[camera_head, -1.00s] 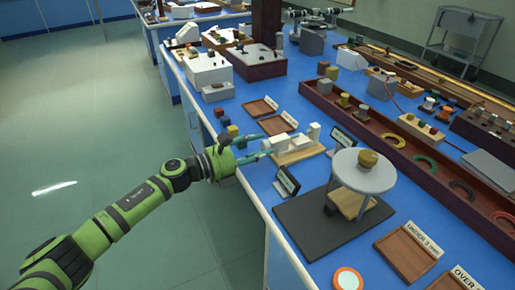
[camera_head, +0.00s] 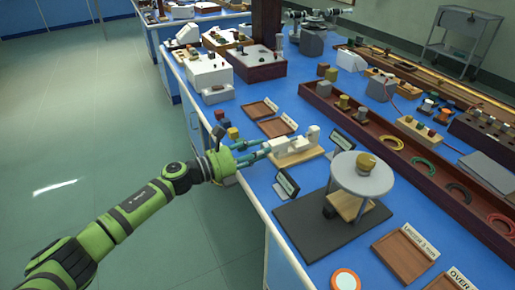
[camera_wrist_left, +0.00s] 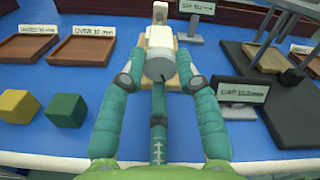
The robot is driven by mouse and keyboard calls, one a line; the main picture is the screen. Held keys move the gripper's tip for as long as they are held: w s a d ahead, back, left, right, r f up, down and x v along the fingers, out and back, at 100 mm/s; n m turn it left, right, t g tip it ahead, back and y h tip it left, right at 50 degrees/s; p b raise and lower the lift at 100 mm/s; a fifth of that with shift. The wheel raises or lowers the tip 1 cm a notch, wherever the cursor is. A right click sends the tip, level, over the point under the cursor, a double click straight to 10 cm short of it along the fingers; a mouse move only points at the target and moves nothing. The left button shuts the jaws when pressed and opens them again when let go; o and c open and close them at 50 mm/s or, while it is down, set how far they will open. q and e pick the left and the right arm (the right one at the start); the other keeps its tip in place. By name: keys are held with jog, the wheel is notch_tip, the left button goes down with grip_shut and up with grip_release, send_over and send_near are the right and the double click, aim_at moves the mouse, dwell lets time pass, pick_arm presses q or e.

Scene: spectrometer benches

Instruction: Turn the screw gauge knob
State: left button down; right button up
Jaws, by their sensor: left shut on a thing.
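The screw gauge (camera_head: 292,144) is white and lies on a light wooden base (camera_head: 308,153) near the left edge of the blue bench. Its knob (camera_wrist_left: 159,66) is a pale grey cylinder facing me in the left wrist view, with a dark mark on its end. My left gripper (camera_head: 262,149) reaches in from the left and is shut on the knob. In the left wrist view, the teal fingers of the gripper (camera_wrist_left: 161,80) lie on either side of the knob, with a third finger below it. My right gripper is out of view.
Small coloured cubes (camera_wrist_left: 64,110) and shallow wooden trays (camera_head: 277,127) lie close to the gauge. A small dark display (camera_head: 287,184) and a round-topped stand (camera_head: 361,182) on a dark mat are nearby. A long dark-red tray (camera_head: 408,160) runs behind. Floor is clear at left.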

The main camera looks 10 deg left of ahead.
pick_arm(q)
jog(key=n+p, duration=0.1)
jog(key=n, duration=0.2)
jog(key=shift+s+n, duration=0.1)
jog(key=shift+n, duration=0.3)
jog(key=shift+n+p, duration=0.65)
jog(key=shift+n, duration=0.35)
jog(key=n+p, duration=0.1)
jog(key=n, duration=0.1)
jog(key=shift+n, duration=0.7)
jog(key=n+p, duration=0.2)
jog(key=n, duration=0.1)
jog(key=shift+d+n, duration=0.1)
jog(key=shift+n, duration=0.2)
jog(key=n+p, duration=0.1)
jog(key=n, duration=0.2)
jog(key=shift+n, duration=0.4)
jog(key=n+p, duration=0.1)
jog(key=n, duration=0.3)
jog(key=shift+p, duration=0.4)
jog(key=n+p, duration=0.1)
jog(key=n, duration=0.6)
jog(key=shift+n, duration=0.3)
jog(key=shift+n+p, duration=0.45)
jog(key=shift+n, duration=1.35)
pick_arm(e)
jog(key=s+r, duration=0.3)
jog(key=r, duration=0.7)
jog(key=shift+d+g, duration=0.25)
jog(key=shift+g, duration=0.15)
